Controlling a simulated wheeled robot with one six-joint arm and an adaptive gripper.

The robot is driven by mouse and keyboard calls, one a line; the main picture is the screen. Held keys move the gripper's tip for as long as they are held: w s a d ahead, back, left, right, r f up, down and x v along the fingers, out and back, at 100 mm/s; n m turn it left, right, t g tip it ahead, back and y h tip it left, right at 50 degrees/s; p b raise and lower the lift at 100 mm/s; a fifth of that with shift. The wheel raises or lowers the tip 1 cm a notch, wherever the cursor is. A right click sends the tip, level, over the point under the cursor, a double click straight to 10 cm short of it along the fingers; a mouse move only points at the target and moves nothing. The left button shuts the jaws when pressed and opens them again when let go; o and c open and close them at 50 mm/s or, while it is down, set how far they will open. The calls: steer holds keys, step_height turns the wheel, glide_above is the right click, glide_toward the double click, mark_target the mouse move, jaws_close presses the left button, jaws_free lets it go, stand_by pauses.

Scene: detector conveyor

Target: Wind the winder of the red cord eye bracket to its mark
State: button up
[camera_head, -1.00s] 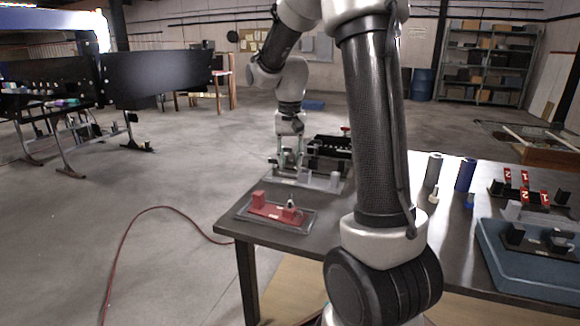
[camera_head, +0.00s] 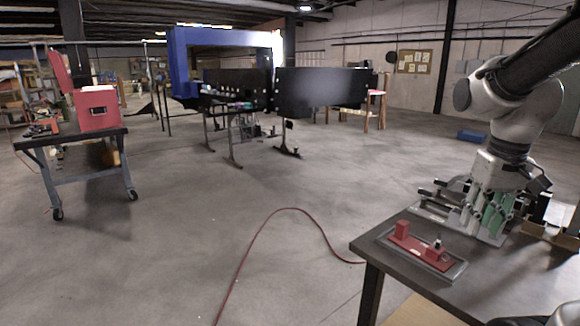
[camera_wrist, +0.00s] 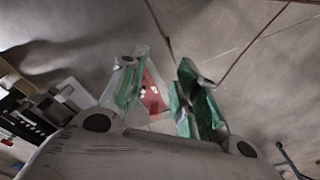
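The red cord eye bracket (camera_head: 420,248) lies in a shallow grey tray (camera_head: 452,274) near the table's left corner. It has an upright red block at each end. A small dark and light piece, perhaps the winder (camera_head: 438,242), stands on the right block; its mark is too small to make out. My gripper (camera_head: 488,218) hangs behind and to the right of the bracket, apart from it. In the wrist view its green-padded fingers (camera_wrist: 160,92) are spread with nothing held. A red part, probably the bracket (camera_wrist: 152,98), shows beyond and between them.
The dark table (camera_head: 400,290) has its edge just left of the tray. Fixtures (camera_head: 440,200) stand behind the tray near my gripper. A red hose (camera_head: 250,250) runs across the floor. A cart with a red box (camera_head: 97,108) stands far left; the floor between is open.

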steer(key=s+a+r+n+t, duration=0.1)
steer(key=s+r+t, duration=0.1)
steer(key=s, duration=0.5)
steer(key=shift+s+a+r+t, duration=0.25)
steer(key=shift+a+r+t, duration=0.05)
steer(key=shift+r+t, duration=0.15)
steer(key=shift+o, duration=0.9)
steer(key=shift+r, duration=0.35)
steer(key=o, duration=0.7)
steer(key=shift+a+r+t, duration=0.1)
steer(key=shift+r+t, duration=0.1)
steer(key=shift+t, duration=0.05)
steer(key=n+g, duration=0.4)
steer(key=n, duration=0.6)
glide_above(439, 237)
steer(key=f, duration=1.1)
steer(key=shift+s+f, duration=0.2)
steer(key=shift+w+n, duration=0.1)
steer(key=shift+n, duration=0.7)
steer(key=shift+f, duration=0.35)
step_height(439, 237, down, 7)
steer(key=shift+f, duration=0.1)
steer(key=c, duration=1)
